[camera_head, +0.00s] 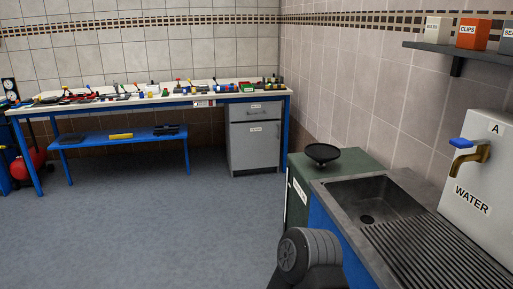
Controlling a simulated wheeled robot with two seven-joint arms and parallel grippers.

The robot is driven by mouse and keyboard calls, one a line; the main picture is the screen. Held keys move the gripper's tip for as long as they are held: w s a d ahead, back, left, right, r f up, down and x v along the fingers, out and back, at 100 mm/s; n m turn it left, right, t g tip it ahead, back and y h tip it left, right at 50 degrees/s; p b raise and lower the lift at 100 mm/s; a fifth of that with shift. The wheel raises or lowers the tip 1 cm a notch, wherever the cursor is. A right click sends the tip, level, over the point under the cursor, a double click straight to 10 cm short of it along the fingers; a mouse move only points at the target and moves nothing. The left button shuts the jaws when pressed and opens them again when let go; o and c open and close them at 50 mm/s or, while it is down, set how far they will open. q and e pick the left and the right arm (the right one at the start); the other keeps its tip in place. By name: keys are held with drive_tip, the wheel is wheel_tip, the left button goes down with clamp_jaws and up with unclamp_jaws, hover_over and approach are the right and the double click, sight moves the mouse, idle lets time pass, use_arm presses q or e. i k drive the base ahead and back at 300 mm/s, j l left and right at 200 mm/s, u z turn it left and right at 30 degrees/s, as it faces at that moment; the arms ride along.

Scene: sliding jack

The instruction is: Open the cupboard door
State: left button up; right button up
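A grey cabinet (255,138) stands on the floor under the right end of the workbench. It has a drawer (255,112) on top and a cupboard door (254,146) below, each with a small white label too small to read. The door looks shut. A dark green cupboard (297,196) stands nearer, at the left end of the sink, with a white label on its side; its front is seen only at a steep angle. Neither gripper shows. A dark grey ribbed joint at the bottom centre looks like part of my arm.
The blue-framed workbench (150,103) along the back wall carries many small tools. A black dish (322,152) sits on the green cupboard. The sink (376,198), water tank (481,179) and wall shelf (462,49) fill the right.

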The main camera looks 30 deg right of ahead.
sight(256, 145)
drive_tip(key=i+j+z, duration=0.2)
drive_tip(key=i, duration=0.65)
drive_tip(key=i+z, duration=0.3)
drive_tip(key=i, duration=2.3)
drive_tip(key=i+z, duration=0.2)
drive_tip(key=i, duration=0.35)
drive_tip(key=i+z, duration=0.2)
drive_tip(key=i, duration=0.3)
drive_tip(key=i+j+z, duration=0.2)
drive_tip(key=i, duration=0.35)
drive_tip(key=i+j+z, duration=0.2)
drive_tip(key=i, duration=0.3)
drive_tip(key=i+z, duration=0.65)
drive_tip(key=z, duration=0.2)
drive_tip(key=i+j+z, duration=0.25)
drive_tip(key=z, duration=0.15)
drive_tip(key=i+j+z, duration=0.6)
drive_tip(key=z, duration=0.25)
drive_tip(key=i+j+z, duration=0.15)
drive_tip(key=j, duration=0.25)
